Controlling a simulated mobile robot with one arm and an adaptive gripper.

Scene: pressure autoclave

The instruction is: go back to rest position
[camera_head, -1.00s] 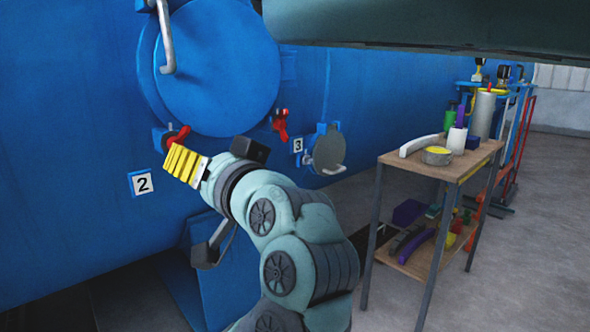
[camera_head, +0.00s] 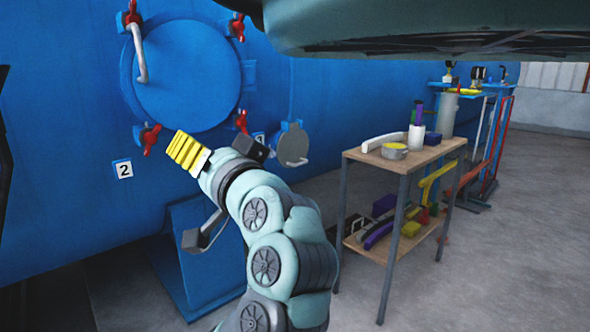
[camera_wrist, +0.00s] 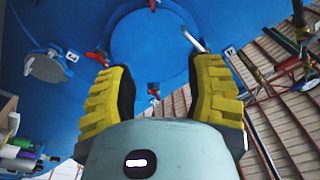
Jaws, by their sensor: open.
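My gripper (camera_head: 186,152) is yellow-fingered and raised in front of the blue autoclave (camera_head: 60,120). In the wrist view my gripper (camera_wrist: 160,95) has its two fingers spread apart with nothing between them. Beyond the fingers is the round blue door (camera_wrist: 150,45) with a pale handle (camera_wrist: 192,38) and red clamps at its edge. In the head view the round door (camera_head: 190,80) is above my gripper, with its handle (camera_head: 138,52) at the left. My gripper appears apart from the door.
A two-shelf wooden table (camera_head: 400,165) with a white cylinder (camera_head: 416,138), a tape-like roll (camera_head: 394,151) and other items stands to the right. A small round hatch (camera_head: 293,145) is on the autoclave. A blue support (camera_head: 200,255) stands below. Grey floor is free at the far right.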

